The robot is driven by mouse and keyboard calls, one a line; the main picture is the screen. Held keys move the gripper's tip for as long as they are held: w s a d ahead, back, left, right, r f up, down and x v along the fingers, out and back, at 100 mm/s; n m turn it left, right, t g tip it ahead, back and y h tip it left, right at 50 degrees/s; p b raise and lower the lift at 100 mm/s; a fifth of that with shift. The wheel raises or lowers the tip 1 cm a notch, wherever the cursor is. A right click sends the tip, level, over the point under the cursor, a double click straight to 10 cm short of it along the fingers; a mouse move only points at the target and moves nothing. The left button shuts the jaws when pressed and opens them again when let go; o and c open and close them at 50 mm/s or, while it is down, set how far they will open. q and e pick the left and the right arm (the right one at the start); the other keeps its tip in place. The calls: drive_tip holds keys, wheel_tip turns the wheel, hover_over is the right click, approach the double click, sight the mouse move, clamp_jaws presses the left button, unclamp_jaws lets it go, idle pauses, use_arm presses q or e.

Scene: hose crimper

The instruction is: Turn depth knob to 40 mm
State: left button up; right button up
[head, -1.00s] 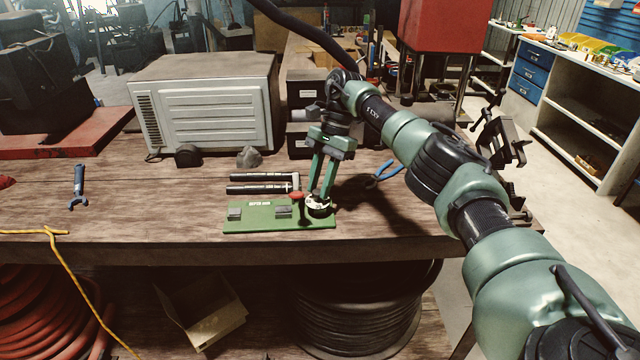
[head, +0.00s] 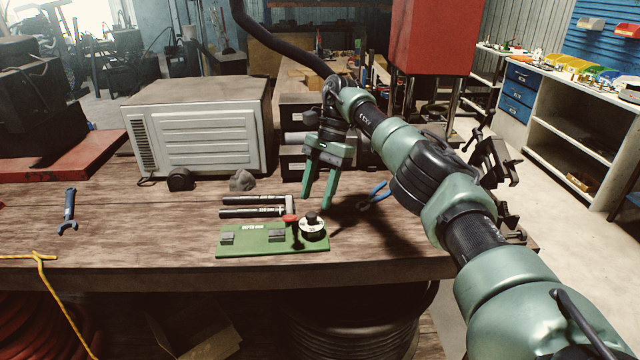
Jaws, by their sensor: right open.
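The depth knob (head: 312,226) is a white dial with a black grip on top. It sits at the right end of a green crimper plate (head: 258,243) near the table's front edge. The dial marks are too small to read. A red-handled lever (head: 291,219) stands just left of the knob. My right gripper (head: 318,203) points down with its green fingers apart and empty, above and behind the knob and apart from it. My left gripper is not in view.
Two black hose pieces (head: 252,206) lie behind the plate. Blue pliers (head: 374,194) lie to the right and a blue wrench (head: 68,212) to the left. A white metal box (head: 198,125) stands at the back. The table left of the plate is mostly clear.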

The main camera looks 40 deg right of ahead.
drive_tip(key=shift+p+v, duration=1.45)
drive_tip(key=shift+v, duration=0.75)
